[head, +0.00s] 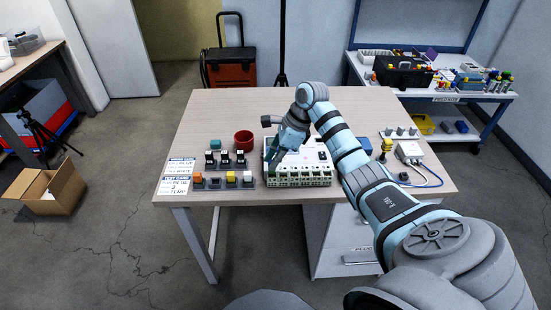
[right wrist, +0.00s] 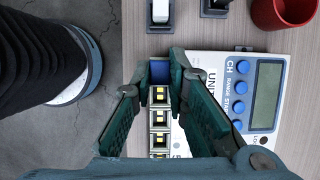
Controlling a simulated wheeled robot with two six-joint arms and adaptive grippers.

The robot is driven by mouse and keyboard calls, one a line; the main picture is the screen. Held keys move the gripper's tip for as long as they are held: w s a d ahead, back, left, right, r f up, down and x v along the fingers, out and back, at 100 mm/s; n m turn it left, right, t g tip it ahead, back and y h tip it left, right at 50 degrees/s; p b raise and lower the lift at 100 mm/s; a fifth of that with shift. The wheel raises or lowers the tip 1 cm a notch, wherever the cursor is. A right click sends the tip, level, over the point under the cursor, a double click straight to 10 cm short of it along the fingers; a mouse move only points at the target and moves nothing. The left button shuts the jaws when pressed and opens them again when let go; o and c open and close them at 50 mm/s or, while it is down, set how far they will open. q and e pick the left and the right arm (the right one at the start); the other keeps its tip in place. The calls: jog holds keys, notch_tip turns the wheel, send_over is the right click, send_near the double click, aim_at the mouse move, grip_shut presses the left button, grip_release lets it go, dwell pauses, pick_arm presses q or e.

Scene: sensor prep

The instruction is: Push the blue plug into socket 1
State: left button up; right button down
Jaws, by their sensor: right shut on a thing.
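My right gripper (head: 272,158) reaches down over the left end of the white meter unit (head: 313,157). It is shut on the blue plug (right wrist: 159,72), whose blue top shows between the fingertips in the right wrist view. The plug is in line with the row of sockets (right wrist: 159,117), at the row's far end in that view. I cannot tell whether it is seated in socket 1 or only held over it. In the head view the gripper hides the plug. My left gripper is not in view.
Printed sheets (head: 177,178) lie at the left edge. A blue block and a white cabled box (head: 409,150) stand on the right.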

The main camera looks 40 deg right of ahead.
jog(key=shift+w+f, duration=0.15)
jog(key=shift+f, duration=0.1)
jog(key=shift+w, duration=0.1)
jog(key=shift+s+f+b, duration=0.2)
jog(key=shift+b, duration=0.1)
dwell(0.5)
jog(key=shift+f+b, duration=0.75)
jog(key=shift+b, duration=0.05)
dwell(2.0)
jog(key=c, duration=1.3)
grip_release()
jog(key=shift+c, duration=0.2)
